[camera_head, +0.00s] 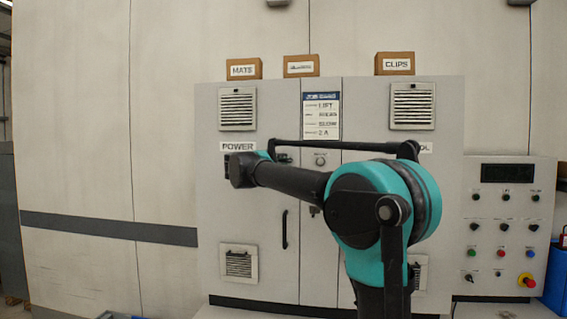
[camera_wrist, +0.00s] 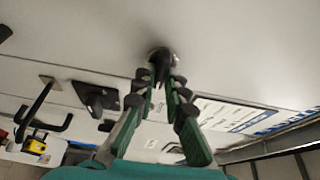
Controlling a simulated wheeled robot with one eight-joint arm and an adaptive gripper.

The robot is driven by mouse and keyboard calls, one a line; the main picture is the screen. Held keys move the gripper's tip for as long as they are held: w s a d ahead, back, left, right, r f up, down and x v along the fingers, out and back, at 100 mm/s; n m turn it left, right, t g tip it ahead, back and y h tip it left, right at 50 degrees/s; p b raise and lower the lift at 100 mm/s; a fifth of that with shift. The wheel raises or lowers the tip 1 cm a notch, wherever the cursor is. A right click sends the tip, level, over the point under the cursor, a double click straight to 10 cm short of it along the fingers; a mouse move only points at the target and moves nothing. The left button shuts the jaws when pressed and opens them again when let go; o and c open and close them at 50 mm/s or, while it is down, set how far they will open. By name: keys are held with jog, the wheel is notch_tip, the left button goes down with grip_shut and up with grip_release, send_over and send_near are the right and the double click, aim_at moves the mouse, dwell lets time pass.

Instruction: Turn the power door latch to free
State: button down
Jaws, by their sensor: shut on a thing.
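The power door (camera_head: 250,190) is the left door of the grey cabinet, under the POWER label (camera_head: 238,146). In the wrist view, a dark latch knob (camera_wrist: 160,58) with a round metal base stands out from the pale door face. My gripper (camera_wrist: 162,84) has its two fingers on either side of this knob, shut on it near the tips. Which way the knob is turned is hard to tell, as the fingers partly cover it. In the head view, my arm hides the fingers and the held latch.
A black vertical door handle (camera_head: 285,228) is below my arm. A control panel (camera_head: 510,230) with several buttons stands at the right. Several boxes, including the MATS box (camera_head: 243,69) and CLIPS box (camera_head: 395,63), sit on the cabinet top. A posted sign (camera_head: 321,115) is at the middle.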

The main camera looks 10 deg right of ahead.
dwell(0.3)
jog(key=c, duration=1.6)
grip_release()
jog(key=shift+o, duration=0.2)
jog(key=v, duration=1.2)
jog(key=shift+w, duration=0.1)
